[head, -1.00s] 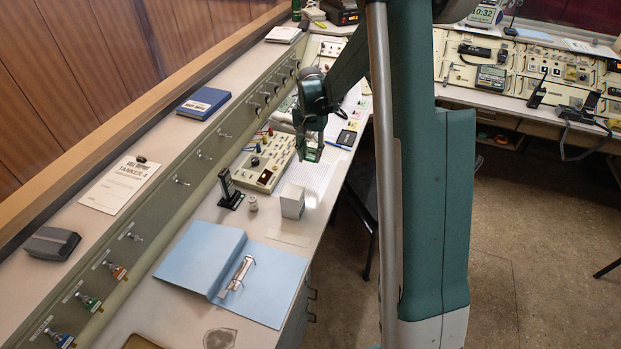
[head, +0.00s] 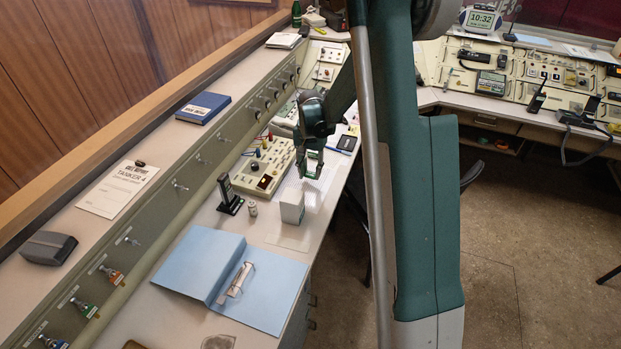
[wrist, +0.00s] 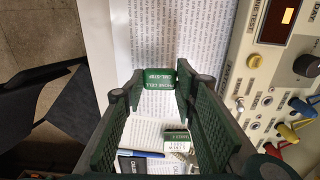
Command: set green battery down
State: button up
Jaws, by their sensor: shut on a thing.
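The green battery (wrist: 160,79), a small green block with white lettering, shows between my fingertips in the wrist view. My gripper (wrist: 160,84) is shut on it, with one dark green finger on each side. In the head view my gripper (head: 310,166) hangs over the printed paper (head: 322,186) on the desk, just behind a white box (head: 292,205). The printed paper also fills the space under the battery in the wrist view (wrist: 190,40). I cannot tell whether the battery touches the paper.
A beige control panel (head: 264,168) with knobs and coloured plugs stands left of my gripper. A white-and-green lettered item (wrist: 178,143) and a blue pen (wrist: 150,154) show between my fingers. A black stand (head: 229,198), small jar (head: 252,208) and blue folder (head: 268,295) are nearer.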

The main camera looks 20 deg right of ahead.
aim_at(310, 174)
jog(key=shift+f+b, duration=0.35)
jog(key=shift+f, duration=1.45)
jog(key=shift+f, duration=0.15)
jog(key=o, duration=0.9)
jog(key=shift+c, duration=0.2)
notch_tip(310, 174, up, 12)
jog(key=p, duration=0.2)
jog(key=shift+r, duration=0.2)
